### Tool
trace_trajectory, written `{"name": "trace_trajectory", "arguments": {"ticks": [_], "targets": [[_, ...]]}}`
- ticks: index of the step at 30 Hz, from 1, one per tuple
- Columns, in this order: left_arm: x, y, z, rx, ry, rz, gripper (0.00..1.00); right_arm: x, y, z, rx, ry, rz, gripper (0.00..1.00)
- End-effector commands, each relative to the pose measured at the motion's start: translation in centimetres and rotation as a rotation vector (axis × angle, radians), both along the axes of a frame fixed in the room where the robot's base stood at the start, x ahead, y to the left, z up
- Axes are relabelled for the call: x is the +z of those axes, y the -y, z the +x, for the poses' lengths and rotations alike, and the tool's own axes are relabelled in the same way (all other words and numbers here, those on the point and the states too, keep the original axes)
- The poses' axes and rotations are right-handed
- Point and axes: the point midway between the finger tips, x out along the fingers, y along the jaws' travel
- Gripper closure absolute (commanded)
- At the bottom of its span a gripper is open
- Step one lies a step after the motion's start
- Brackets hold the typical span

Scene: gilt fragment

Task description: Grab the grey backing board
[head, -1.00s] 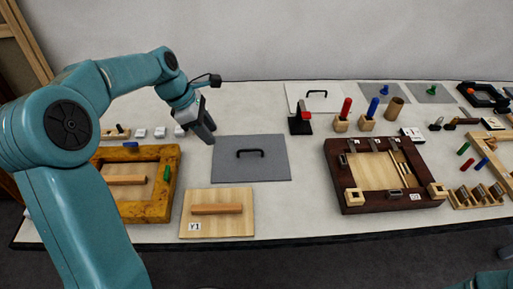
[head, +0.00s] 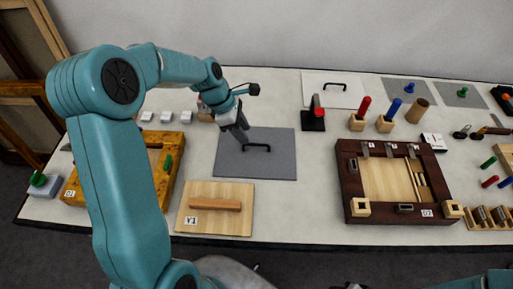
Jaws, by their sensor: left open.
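The grey backing board (head: 275,167) lies flat on the white table, left of the middle in the head view. It has a black bar handle (head: 257,147) standing on it near its centre. My left gripper (head: 243,136) is open and points down over the board's upper left part, just left of the handle. Its fingers look close to the handle, but I cannot tell whether they touch it. My left arm comes in from the left. My right gripper is not in view.
A wooden panel marked V1 (head: 190,222) lies in front of the board. A gilt frame (head: 170,187) is to the left, partly behind my arm. A dark frame (head: 352,192) is to the right. Table between board and dark frame is clear.

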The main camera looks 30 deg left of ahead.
Motion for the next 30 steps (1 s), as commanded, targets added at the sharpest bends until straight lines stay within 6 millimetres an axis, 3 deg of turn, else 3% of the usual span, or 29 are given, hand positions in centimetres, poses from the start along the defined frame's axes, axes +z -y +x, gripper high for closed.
{"name": "trace_trajectory", "arguments": {"ticks": [8, 15, 24, 28, 30], "targets": [[-2.2, 1.1, 1.0, -0.002, -0.002, -0.001, 0.6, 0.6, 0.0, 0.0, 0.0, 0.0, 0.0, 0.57], [-5.5, 2.4, 2.3, -0.001, -0.002, -0.001, 0.6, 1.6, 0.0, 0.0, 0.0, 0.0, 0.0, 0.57], [-6.2, 2.5, 2.5, -0.001, 0.002, 0.0, 0.6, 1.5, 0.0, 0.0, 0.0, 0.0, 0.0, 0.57], [-6.2, 2.5, 2.5, 0.0, 0.001, 0.0, 1.0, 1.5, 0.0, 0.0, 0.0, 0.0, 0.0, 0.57], [-6.2, 2.5, 2.5, -0.001, 0.0, 0.0, 1.0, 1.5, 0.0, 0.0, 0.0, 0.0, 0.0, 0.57]]}}
